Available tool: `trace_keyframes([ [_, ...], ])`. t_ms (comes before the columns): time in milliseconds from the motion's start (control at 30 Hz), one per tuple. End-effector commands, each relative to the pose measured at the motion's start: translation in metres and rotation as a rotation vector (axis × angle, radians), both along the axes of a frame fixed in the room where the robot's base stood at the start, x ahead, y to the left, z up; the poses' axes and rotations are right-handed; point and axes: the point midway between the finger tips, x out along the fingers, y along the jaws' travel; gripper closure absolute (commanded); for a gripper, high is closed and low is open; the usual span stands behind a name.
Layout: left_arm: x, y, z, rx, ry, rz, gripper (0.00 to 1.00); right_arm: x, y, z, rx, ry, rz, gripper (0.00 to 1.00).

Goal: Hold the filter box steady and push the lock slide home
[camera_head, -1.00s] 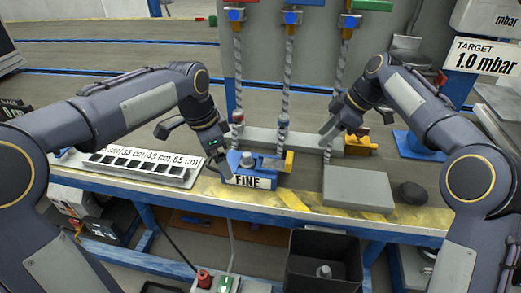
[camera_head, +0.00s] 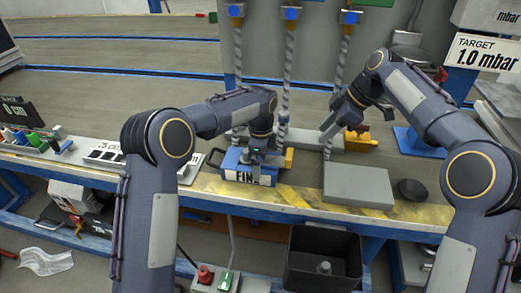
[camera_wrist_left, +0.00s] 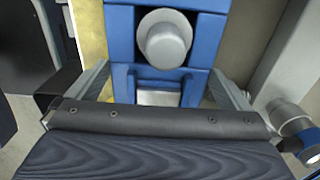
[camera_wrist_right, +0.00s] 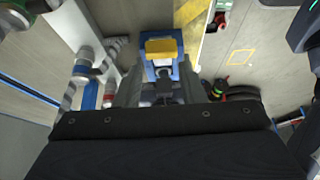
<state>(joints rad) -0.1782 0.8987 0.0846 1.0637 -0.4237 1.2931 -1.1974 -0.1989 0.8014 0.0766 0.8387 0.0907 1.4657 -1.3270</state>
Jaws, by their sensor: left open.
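The filter box (camera_head: 240,174) is blue with a "FINE" label and sits on the bench near its front edge. In the left wrist view the blue box (camera_wrist_left: 122,50) carries a round grey knob. The yellow lock slide (camera_head: 289,158) is at the box's right side; a yellow block on blue also shows in the right wrist view (camera_wrist_right: 161,47). My left gripper (camera_head: 252,152) is over the box, open, with its fingers on either side of the blue body; contact is unclear. My right gripper (camera_head: 328,130) is right of the box, apart from it, with a gap between its fingers.
Twisted hoses (camera_head: 288,75) hang behind the box. A grey block (camera_head: 357,185) and a dark round object (camera_head: 412,189) lie to the right. A black bin (camera_head: 325,260) stands below the front edge. A yellow part (camera_head: 360,143) lies behind the grey block.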

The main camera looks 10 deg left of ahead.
Motion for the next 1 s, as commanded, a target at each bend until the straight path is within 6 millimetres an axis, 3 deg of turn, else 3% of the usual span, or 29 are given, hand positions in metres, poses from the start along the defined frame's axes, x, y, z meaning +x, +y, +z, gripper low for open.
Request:
trace_keyframes([
  [200,0.0,0.0,-0.024,0.001,0.001,0.001,0.0,0.0,0.0,0.0,0.0,0.0,0.0,0.64],
  [567,0.0,0.0,-0.028,0.0,-0.001,0.002,0.01,0.0,0.0,0.0,0.0,0.0,0.0,0.64],
  [867,0.0,0.0,-0.028,-0.001,-0.001,0.002,0.41,0.0,0.0,0.0,0.0,0.0,0.0,0.64],
  [1000,0.0,0.0,-0.027,-0.001,-0.001,0.001,0.41,0.0,0.002,-0.001,-0.009,0.008,-0.019,0.81],
])
